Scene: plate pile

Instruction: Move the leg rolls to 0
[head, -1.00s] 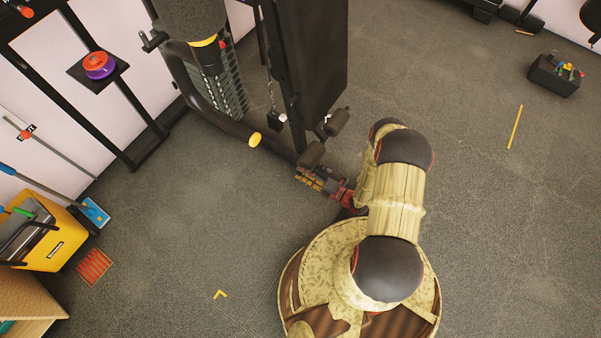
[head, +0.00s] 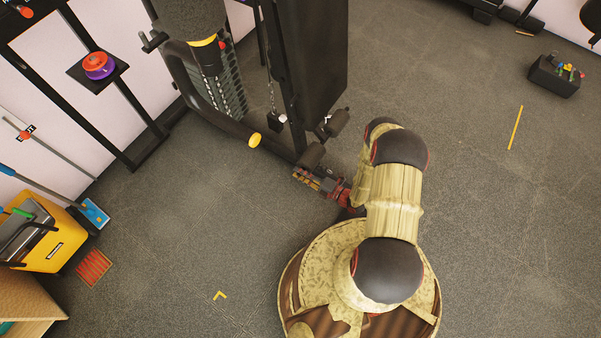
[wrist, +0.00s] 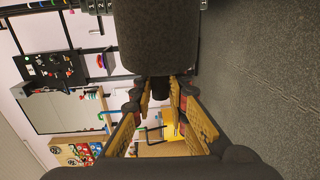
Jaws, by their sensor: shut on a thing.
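The leg rolls are dark padded cylinders low on the front of the black weight machine. In the wrist view a large dark roll (wrist: 158,40) fills the upper middle. My gripper (wrist: 161,90) has its yellow fingers closing on a short dark stub just below that roll. The fingers partly hide the stub. A number scale (wrist: 106,7) shows at the top edge, too small to read surely.
The machine's black upright pad (head: 312,60) and a curved frame tube (head: 225,118) with a yellow cap stand close to my arm. A yellow bucket (head: 50,240) is far left. A black box (head: 555,75) lies far right.

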